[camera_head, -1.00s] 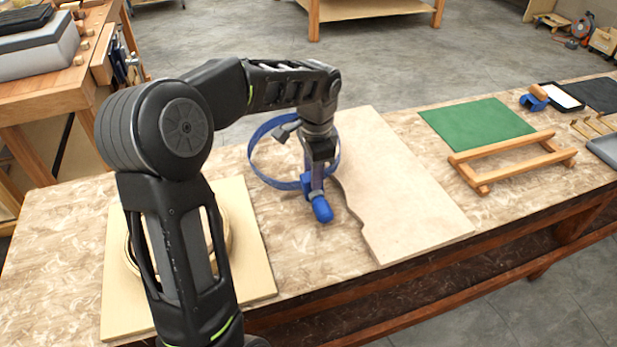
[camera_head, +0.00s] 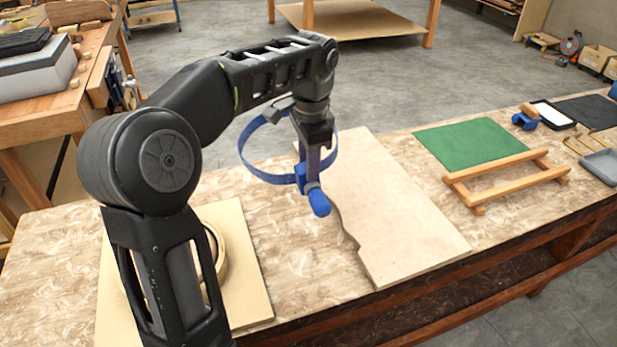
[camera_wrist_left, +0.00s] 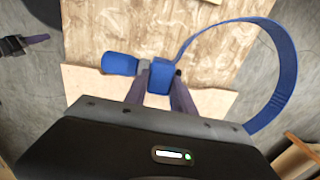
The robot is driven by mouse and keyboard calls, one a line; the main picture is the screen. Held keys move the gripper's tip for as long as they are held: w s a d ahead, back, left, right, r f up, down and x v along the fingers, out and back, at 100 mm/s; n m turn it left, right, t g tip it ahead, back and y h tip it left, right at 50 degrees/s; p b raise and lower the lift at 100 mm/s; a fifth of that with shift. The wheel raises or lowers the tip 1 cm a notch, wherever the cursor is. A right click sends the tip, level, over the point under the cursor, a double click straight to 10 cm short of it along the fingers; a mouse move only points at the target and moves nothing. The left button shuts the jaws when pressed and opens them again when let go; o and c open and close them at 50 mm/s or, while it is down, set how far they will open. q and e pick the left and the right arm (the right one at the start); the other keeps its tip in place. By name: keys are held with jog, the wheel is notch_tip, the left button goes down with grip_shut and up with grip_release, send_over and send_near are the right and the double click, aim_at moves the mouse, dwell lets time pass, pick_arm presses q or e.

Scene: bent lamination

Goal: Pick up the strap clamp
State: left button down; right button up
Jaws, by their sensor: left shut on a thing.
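The strap clamp has a blue handle and body (camera_head: 317,198) and a blue strap loop (camera_head: 262,176). My left gripper (camera_head: 306,180) is shut on the clamp's body. In the head view the clamp hangs at the near end of my gripper, with the loop to the left and behind. In the left wrist view the blue body (camera_wrist_left: 161,76) sits between my fingertips (camera_wrist_left: 152,84), the handle (camera_wrist_left: 120,63) points left and the loop (camera_wrist_left: 284,75) curves to the right. The clamp appears raised above the bench.
A pale board with a wavy edge (camera_head: 400,215) lies on the bench (camera_head: 290,262) beneath and right of the clamp. A square board (camera_head: 247,285) with a ring lies at left, partly behind my arm. A green mat (camera_head: 470,144) and wooden rack (camera_head: 505,177) lie at right.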

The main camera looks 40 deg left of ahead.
pick_arm(q)
jog(key=shift+r, duration=0.35)
dwell(0.4)
notch_tip(320, 180, up, 6)
jog(key=p, duration=0.6)
